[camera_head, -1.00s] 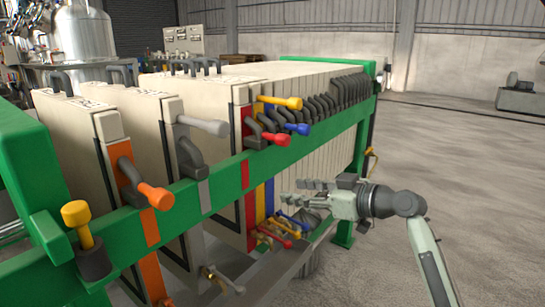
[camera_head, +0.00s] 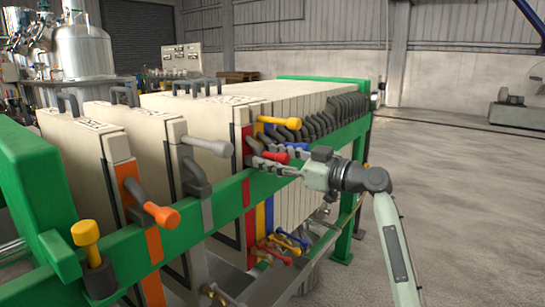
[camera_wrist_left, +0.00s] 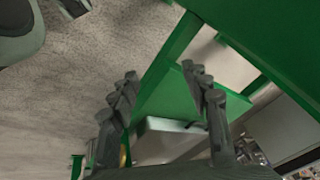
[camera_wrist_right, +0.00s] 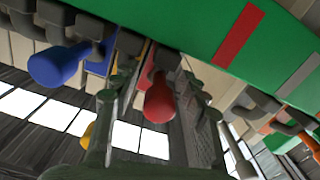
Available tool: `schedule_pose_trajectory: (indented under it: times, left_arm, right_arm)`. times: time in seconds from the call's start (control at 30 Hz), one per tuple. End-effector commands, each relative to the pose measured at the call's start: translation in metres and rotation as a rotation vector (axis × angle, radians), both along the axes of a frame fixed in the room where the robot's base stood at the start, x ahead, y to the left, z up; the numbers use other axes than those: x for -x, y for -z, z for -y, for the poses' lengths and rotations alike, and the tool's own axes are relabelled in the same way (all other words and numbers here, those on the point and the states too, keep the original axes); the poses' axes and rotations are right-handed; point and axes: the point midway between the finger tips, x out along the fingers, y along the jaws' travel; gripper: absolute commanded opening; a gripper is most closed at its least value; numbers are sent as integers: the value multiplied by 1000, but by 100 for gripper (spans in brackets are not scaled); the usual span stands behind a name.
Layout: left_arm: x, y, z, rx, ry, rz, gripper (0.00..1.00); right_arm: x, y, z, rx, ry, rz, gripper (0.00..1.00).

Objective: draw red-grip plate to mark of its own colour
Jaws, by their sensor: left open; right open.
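The red-grip plate has a red edge stripe (camera_head: 248,143) and a red grip (camera_head: 298,147) on its near side. The red mark (camera_head: 246,194) is a band on the green rail, to the left of that grip; it also shows in the right wrist view (camera_wrist_right: 240,35). My right gripper (camera_head: 268,162) is open at the rail, its fingers partly covering the grip's surroundings. In the right wrist view the red grip (camera_wrist_right: 158,98) lies between the open fingers (camera_wrist_right: 155,130), with no visible hold. My left gripper (camera_wrist_left: 160,78) is open and empty in its wrist view, near green framework.
A blue grip (camera_wrist_right: 60,65) and a yellow grip (camera_head: 280,122) are close beside the red one. Grey (camera_head: 207,145) and orange (camera_head: 162,214) grips stick out farther left. The green rail (camera_head: 225,200) runs along the plates. Floor at right is open.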

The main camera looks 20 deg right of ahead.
Motion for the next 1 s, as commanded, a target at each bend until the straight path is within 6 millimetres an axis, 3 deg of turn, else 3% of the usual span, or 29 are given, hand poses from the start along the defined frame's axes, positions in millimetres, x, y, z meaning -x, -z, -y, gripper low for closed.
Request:
schedule_pose_trajectory:
  times: [0.17, 0.5, 0.83, 1.0]
  left_arm:
    - [0, 1, 0, 1, 0, -1, 47]
    - [0, 0, 2, 4, -2, 1, 47]
    - [-1, -2, 2, 5, -2, 6, 47]
    - [-1, -2, 2, 4, -2, 3, 47]
  right_arm:
    - [0, 0, 0, 1, 0, -1, 43]
    - [0, 0, 1, 1, 3, 0, 1]
    - [1, 0, 1, 2, 7, 3, 0]
    - [14, 1, -16, 7, 5, 1, 0]
